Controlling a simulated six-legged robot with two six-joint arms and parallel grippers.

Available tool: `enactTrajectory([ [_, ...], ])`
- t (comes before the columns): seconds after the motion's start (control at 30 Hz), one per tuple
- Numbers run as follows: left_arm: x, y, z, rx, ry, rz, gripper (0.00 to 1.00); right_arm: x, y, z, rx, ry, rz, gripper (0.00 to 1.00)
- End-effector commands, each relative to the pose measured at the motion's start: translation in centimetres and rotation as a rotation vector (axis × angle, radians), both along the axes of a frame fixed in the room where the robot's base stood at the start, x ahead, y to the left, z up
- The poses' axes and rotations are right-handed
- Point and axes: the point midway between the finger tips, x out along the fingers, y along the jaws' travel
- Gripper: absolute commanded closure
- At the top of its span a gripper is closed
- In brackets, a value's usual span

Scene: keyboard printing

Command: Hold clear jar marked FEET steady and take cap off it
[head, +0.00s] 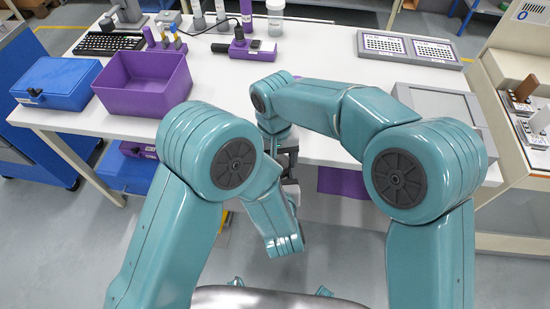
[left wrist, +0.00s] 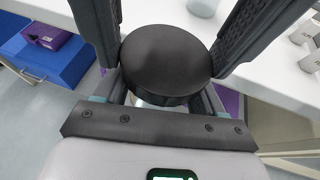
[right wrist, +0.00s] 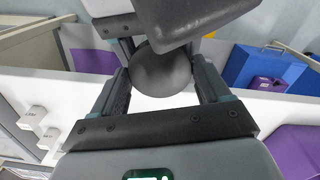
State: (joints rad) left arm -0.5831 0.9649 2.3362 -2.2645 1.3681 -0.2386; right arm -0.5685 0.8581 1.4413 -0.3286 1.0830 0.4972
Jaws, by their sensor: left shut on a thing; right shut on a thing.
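The jar's black round cap (left wrist: 165,62) fills the middle of the left wrist view, and a sliver of the clear jar (left wrist: 150,101) shows beneath it. My left gripper (left wrist: 160,80) appears shut on the jar under the cap, which hides its fingertips. In the right wrist view the dark round cap (right wrist: 160,74) is between the fingers of my right gripper (right wrist: 162,70), which is shut on it. The cap looks seated at the jar's mouth; a gap cannot be made out. The FEET marking is hidden. In the head view my arms hide the jar.
A purple bin (head: 125,98) and a blue case (head: 55,97) stand at the left of the white table (head: 230,135). A keyboard (head: 108,44) and bottles stand behind. Grey trays (head: 409,50) lie at the back right. The table's front edge runs beneath my arms.

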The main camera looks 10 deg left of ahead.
Motion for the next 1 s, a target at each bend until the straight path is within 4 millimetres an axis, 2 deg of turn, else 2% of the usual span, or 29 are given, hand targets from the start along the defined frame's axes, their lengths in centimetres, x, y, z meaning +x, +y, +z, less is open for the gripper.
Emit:
enactTrajectory([
  [0.03,0.1,-0.8,0.0,-0.001,-0.001,-0.029,1.00,-0.1,0.9,0.3,0.022,-0.009,0.002,0.17],
  [0.1,0.1,-0.8,0.0,-0.001,-0.001,-0.028,1.00,-0.1,0.9,0.3,0.021,-0.009,0.002,0.00],
  [0.3,0.0,-0.7,0.0,0.000,0.000,-0.027,1.00,0.0,0.8,0.6,0.020,-0.009,0.000,0.00],
  [0.53,0.0,-0.6,0.0,0.000,0.000,-0.023,1.00,0.1,0.8,3.7,0.020,-0.009,-0.002,0.00],
  [0.7,0.0,-0.5,0.0,-0.001,-0.001,-0.019,1.00,0.0,0.6,4.8,0.015,-0.005,-0.006,0.02],
  [1.0,0.0,-0.4,0.0,-0.001,-0.002,-0.016,1.00,0.2,-0.4,7.8,-0.003,-0.008,-0.285,0.02],
])
